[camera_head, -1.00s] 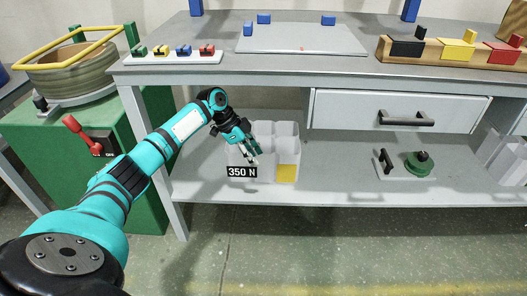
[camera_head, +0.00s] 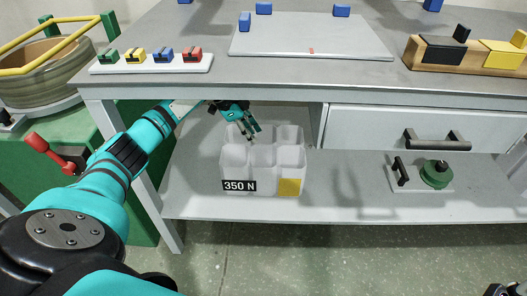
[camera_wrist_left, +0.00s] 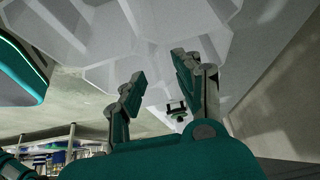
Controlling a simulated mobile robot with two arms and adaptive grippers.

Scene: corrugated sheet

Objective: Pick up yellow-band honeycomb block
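The honeycomb block (camera_head: 262,157) is pale and translucent, with several open cells. It stands upright on the lower shelf, with a black "350 N" label and a yellow patch (camera_head: 290,187) on its front. My left gripper (camera_head: 249,132) is over the block's back left part, under the tabletop edge. In the left wrist view its two fingers (camera_wrist_left: 157,84) are apart with nothing between them, and pale cell walls (camera_wrist_left: 140,25) fill the top. Contact with the block cannot be told. A dark piece (camera_head: 503,290) at the bottom right corner may be part of my right gripper.
The tabletop edge (camera_head: 290,97) hangs over the shelf (camera_head: 350,208). A drawer (camera_head: 375,130) is to the right. A green round part (camera_head: 436,174) and a black handle (camera_head: 400,172) lie on the shelf at right. The shelf between them and the block is clear.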

